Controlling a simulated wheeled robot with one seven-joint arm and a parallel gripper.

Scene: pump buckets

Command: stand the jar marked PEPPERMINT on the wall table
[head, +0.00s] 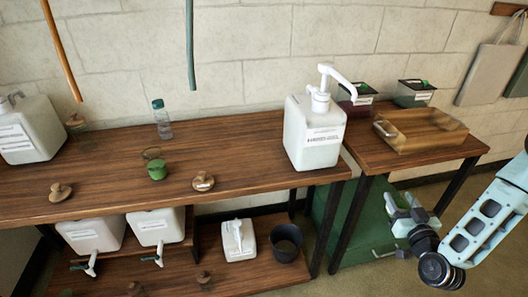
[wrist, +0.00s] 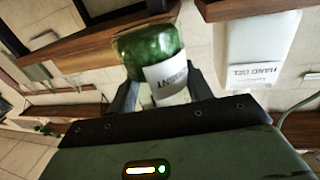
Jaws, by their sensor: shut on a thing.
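A jar with green contents or a green end (wrist: 148,50) and a white label is between the fingers of my gripper (wrist: 164,90) in the wrist view. The label is upside down there and only partly readable, ending in letters like "NT". My gripper is shut on this jar. In the head view my gripper (head: 408,213) is at the right, in front of and below the edge of the smaller wooden table (head: 378,152) against the wall. The jar is hard to make out there. A longer wooden table (head: 110,178) also stands along the wall.
The smaller table holds a wooden tray (head: 440,140) and two dark containers (head: 357,98) (head: 413,94) at the back. A big white pump bottle (head: 312,140) stands on the long table's right end. A green cabinet (head: 350,228) is below. Floor is free at lower right.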

